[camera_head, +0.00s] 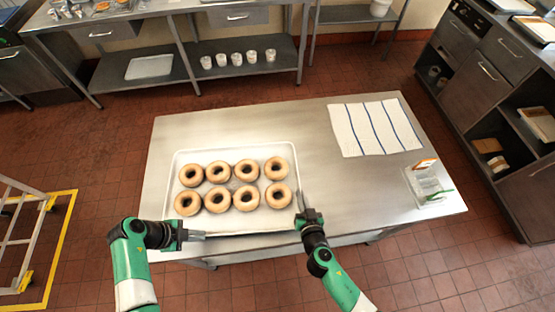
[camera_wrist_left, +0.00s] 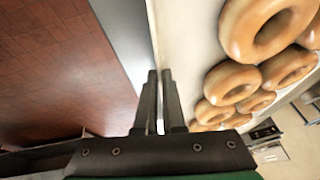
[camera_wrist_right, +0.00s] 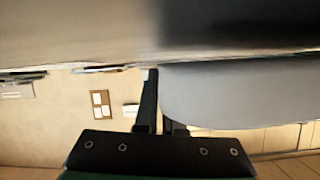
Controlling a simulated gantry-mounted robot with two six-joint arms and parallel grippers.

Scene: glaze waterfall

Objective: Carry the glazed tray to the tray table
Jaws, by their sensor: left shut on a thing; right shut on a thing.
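The white tray (camera_head: 232,222) with several glazed ring doughnuts (camera_head: 217,172) lies on the left part of the steel table, near its front edge. In the head view my left gripper (camera_head: 200,236) is at the tray's front left edge, and my right gripper (camera_head: 302,196) is at its right edge near the front corner. The left wrist view shows my left gripper (camera_wrist_left: 160,105) shut on the tray's rim beside the doughnuts (camera_wrist_left: 265,28). The right wrist view shows my right gripper (camera_wrist_right: 160,105) shut on the tray's pale edge (camera_wrist_right: 235,92). Whether the tray touches the table is unclear.
A striped cloth (camera_head: 372,128) lies at the back right of the steel table (camera_head: 275,120). A clear container (camera_head: 428,185) with a green-handled tool is at its right end. A yellow floor outline with a rack (camera_head: 20,240) is at the left. Open floor surrounds the table.

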